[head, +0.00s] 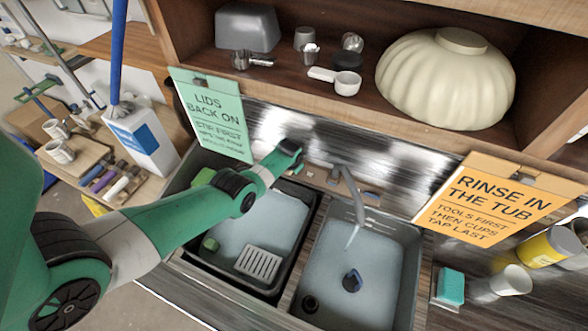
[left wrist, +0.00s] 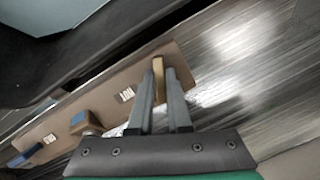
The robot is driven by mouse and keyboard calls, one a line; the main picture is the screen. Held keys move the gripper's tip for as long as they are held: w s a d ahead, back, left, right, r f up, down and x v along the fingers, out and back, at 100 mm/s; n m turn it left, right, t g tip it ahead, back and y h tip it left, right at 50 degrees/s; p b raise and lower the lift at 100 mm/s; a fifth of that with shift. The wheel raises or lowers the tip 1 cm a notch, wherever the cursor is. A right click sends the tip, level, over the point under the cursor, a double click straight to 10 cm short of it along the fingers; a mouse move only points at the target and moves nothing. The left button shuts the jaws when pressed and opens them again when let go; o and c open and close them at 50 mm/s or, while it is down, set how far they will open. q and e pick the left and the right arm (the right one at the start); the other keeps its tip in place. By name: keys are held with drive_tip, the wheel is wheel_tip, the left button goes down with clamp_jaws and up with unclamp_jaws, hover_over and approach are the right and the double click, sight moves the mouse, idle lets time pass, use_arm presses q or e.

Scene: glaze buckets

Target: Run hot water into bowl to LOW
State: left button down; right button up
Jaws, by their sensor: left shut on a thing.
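My left gripper (head: 292,148) is at the back of the sinks, left of the tap. In the left wrist view its fingers (left wrist: 160,85) are shut on a tan lever (left wrist: 158,68), which rises from a brown tap ledge (left wrist: 110,88) with small labels. The grey tap spout (head: 350,188) arches over the right sink bowl (head: 325,240), and a thin pale stream (head: 352,236) falls from it. The bowl holds bluish water, with a small dark blue object (head: 352,281) in it. I cannot read a level mark. My right gripper is not in view.
Left of the bowl is a dark tub (head: 283,290) with water and a white grate (head: 258,263). Green (head: 215,115) and orange (head: 480,205) signs flank the sinks. A cream fluted bowl (head: 445,80) sits upside down on the shelf. A teal sponge (head: 451,286) stands at right.

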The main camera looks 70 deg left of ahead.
use_arm(q)
drive_tip(key=shift+m, duration=0.3)
drive_tip(key=c, duration=0.9)
unclamp_jaws()
drive_tip(key=shift+o, duration=0.2)
drive_tip(key=p+v, duration=1.1)
drive_tip(key=p, duration=0.4)
drive_tip(key=shift+d+r, duration=0.15)
drive_tip(key=shift+r, duration=0.1)
